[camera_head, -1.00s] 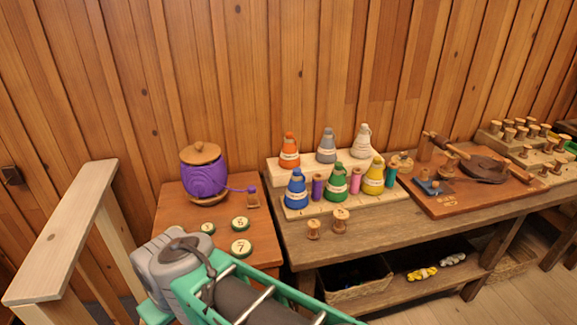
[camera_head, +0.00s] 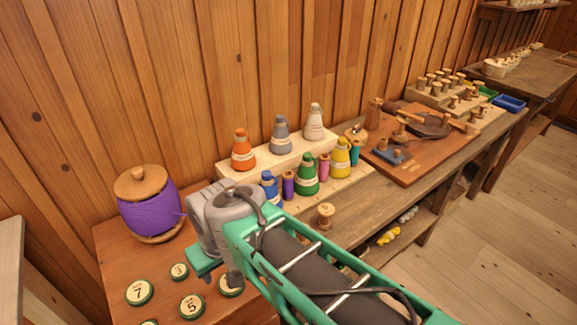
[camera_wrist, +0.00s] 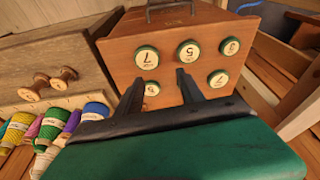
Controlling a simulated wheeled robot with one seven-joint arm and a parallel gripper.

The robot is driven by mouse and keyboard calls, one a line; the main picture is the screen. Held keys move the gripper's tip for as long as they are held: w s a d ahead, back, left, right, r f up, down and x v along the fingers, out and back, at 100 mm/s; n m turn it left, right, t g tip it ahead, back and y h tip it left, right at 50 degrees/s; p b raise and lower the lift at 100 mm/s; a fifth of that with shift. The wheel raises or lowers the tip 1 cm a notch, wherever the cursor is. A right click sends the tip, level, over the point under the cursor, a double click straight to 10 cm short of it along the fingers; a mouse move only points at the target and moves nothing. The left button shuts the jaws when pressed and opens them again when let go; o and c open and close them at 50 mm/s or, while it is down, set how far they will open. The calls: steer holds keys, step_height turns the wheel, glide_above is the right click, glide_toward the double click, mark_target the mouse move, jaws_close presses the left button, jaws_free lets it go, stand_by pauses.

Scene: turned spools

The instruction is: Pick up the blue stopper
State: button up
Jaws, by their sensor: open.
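The blue bottle-shaped piece (camera_head: 271,188) stands at the near left end of the pale stepped rack in the head view, with its lower part hidden by my arm. Its small blue stopper (camera_head: 266,175) shows at the top. In the wrist view a blue piece (camera_wrist: 95,110) lies left of my fingers, partly covered by the gripper body; I cannot make out its stopper there. My gripper (camera_wrist: 160,78) is open and empty, its two dark fingers apart over the reddish table. In the head view my grey wrist is just left of the blue piece.
Orange (camera_head: 242,152), grey (camera_head: 281,136) and white (camera_head: 314,122) pieces stand on the rack's upper step. Green (camera_head: 306,177) and yellow (camera_head: 340,160) pieces and spools crowd the lower step. A purple jar (camera_head: 150,212) stands left. Numbered discs (camera_head: 140,292) lie nearby.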

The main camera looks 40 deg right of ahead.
steer(key=shift+o, duration=0.6)
steer(key=w+d+r+p, duration=0.1)
steer(key=w+r, duration=0.1)
steer(key=w, duration=0.2)
steer(key=w+d+r+n+p, duration=0.1)
steer(key=w+d+r, duration=0.1)
steer(key=w+r, duration=0.1)
steer(key=shift+w+d+r+y, duration=0.15)
steer(key=shift+w+d+y, duration=0.15)
steer(key=shift+w, duration=0.25)
steer(key=n+y+p, duration=0.2)
steer(key=n+p, duration=0.2)
steer(key=n, duration=0.2)
glide_toward(267, 172)
steer(key=a, duration=0.1)
steer(key=x, duration=0.7)
steer(key=shift+d+f+p, duration=0.3)
steer(key=shift+f+p, duration=0.05)
steer(key=shift+w+f, duration=0.1)
steer(key=shift+f, duration=0.3)
steer(key=shift+c, duration=0.4)
jaws_close()
